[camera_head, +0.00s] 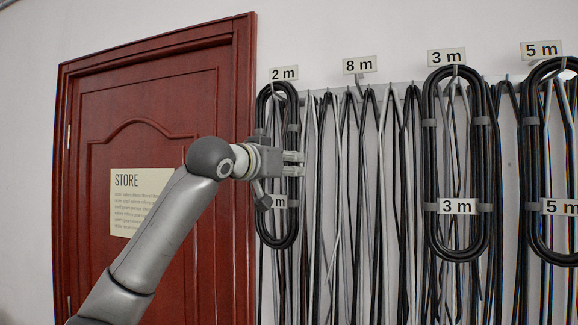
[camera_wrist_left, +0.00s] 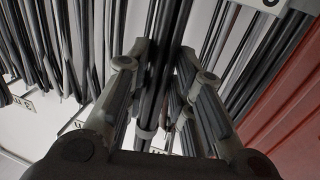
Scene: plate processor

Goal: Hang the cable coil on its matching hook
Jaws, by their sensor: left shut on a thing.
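A black cable coil (camera_head: 265,228) hangs upright in a long loop below the 2 m sign (camera_head: 284,73). Its own tag (camera_head: 279,202) is partly covered, and only an "m" reads clearly. My left gripper (camera_head: 297,163) is shut on the coil at about mid-height. In the left wrist view the fingers (camera_wrist_left: 163,62) close from both sides on the black strands (camera_wrist_left: 165,25). The top of the coil is at a hook (camera_head: 272,89) under the 2 m sign; I cannot tell whether the hook bears it. My right gripper is out of view.
The 8 m hook (camera_head: 359,88) carries no thick coil. A 3 m coil (camera_head: 430,165) and a 5 m coil (camera_head: 531,170) hang to the right. Loose cables (camera_head: 343,210) hang along the rail. A red door (camera_head: 150,110) with a STORE notice (camera_head: 138,200) is on the left.

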